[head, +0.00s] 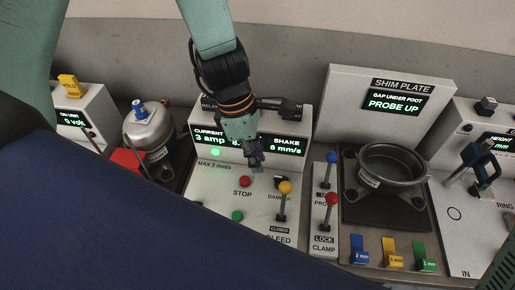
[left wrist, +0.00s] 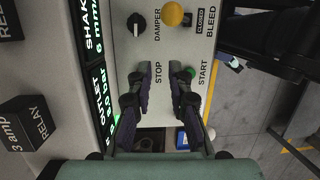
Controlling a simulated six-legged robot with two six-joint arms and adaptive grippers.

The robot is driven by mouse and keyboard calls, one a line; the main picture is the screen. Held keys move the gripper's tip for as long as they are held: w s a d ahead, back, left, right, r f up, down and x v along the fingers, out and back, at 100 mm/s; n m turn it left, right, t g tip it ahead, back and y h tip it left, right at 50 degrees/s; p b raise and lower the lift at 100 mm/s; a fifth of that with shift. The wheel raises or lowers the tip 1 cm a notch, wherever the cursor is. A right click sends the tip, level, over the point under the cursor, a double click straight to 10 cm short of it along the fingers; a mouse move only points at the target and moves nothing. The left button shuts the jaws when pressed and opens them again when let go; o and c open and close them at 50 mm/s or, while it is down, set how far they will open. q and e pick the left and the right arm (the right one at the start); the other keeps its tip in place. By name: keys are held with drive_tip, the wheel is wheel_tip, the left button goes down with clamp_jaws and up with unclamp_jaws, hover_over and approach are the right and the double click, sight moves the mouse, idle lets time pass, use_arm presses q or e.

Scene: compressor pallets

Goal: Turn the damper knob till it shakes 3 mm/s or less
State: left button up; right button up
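The damper knob (head: 279,181) is a small black knob on the white sloping panel, partly hidden behind the yellow ball in the head view. In the left wrist view the knob (left wrist: 137,22) shows clearly beside the DAMPER label. The display (head: 285,146) reads SHAKE 6 mm/s, and the panel is marked MAX 3 mm/s. My left gripper (head: 256,163) hangs over the panel, up and left of the knob, apart from it. In the left wrist view its fingers (left wrist: 159,82) are spread, with nothing between them, over the STOP and START area. My right gripper is not in view.
Close to the knob are the red STOP button (head: 245,181), the green START button (head: 237,216) and the yellow-balled bleed lever (head: 284,190). Blue (head: 331,158) and red (head: 332,199) levers stand to the right. A green lamp (head: 215,152) is lit.

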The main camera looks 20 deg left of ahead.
use_arm(q)
drive_tip(key=shift+w+a+r+n+t+h+b, duration=0.1)
drive_tip(key=shift+w+r+t+h+b, duration=0.2)
drive_tip(key=shift+b, duration=0.35)
drive_tip(key=shift+w+d+r+n+t+h+b, duration=0.1)
drive_tip(key=shift+w+r+t+b, duration=0.15)
drive_tip(key=shift+w+b, duration=0.4)
drive_tip(key=shift+w+a+r+n+t+h+b, duration=0.1)
drive_tip(key=shift+w+r+t+h+b, duration=0.2)
drive_tip(key=shift+b, duration=0.4)
drive_tip(key=shift+w+f, duration=0.1)
